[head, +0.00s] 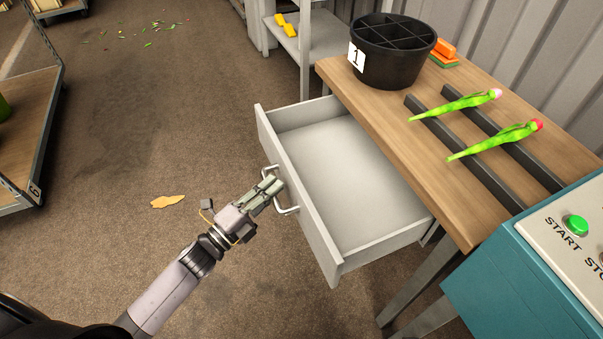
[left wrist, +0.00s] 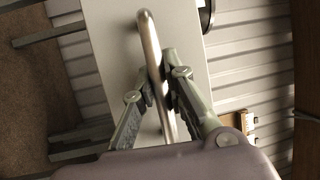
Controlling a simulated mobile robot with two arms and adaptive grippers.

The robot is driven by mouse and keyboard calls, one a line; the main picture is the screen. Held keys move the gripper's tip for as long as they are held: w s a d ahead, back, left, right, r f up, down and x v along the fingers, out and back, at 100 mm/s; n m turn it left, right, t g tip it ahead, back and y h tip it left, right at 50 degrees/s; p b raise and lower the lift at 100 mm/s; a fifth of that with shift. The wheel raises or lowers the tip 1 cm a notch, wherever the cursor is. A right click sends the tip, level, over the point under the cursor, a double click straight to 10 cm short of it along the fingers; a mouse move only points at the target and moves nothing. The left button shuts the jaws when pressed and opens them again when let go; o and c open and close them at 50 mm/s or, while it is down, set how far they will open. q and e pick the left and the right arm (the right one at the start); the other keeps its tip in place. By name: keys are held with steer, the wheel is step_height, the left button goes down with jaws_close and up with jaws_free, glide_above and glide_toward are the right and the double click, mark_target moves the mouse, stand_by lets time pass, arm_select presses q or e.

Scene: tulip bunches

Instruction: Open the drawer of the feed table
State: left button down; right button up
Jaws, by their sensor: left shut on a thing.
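The feed table (head: 385,125) has a wooden top and stands at the right in the head view. Its white drawer (head: 345,175) is pulled well out, and the inside looks empty. A metal bar handle (head: 292,209) is on the drawer's front. My left gripper (head: 272,187) is at the handle, its arm coming from the lower left. In the left wrist view the handle (left wrist: 150,45) runs between the two fingers of my left gripper (left wrist: 158,92), which is shut on it. My right gripper is not in view.
A black divided bucket (head: 392,50) marked 1 and two tulips (head: 495,140) on dark rails are on the table top. A teal machine (head: 520,270) with a green START button stands at lower right. Carts stand at left. The floor (head: 150,130) around the arm is mostly clear.

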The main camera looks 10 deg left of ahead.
arm_select(q)
steer(key=shift+s+a, duration=0.75)
steer(key=shift+a, duration=0.25)
steer(key=shift+s+a, duration=0.75)
steer(key=shift+a, duration=0.25)
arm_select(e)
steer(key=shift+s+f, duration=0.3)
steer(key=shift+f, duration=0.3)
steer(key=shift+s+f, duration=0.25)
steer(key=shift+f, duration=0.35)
arm_select(q)
steer(key=shift+f, duration=0.1)
steer(key=c, duration=1.6)
jaws_free()
steer(key=v, duration=1.2)
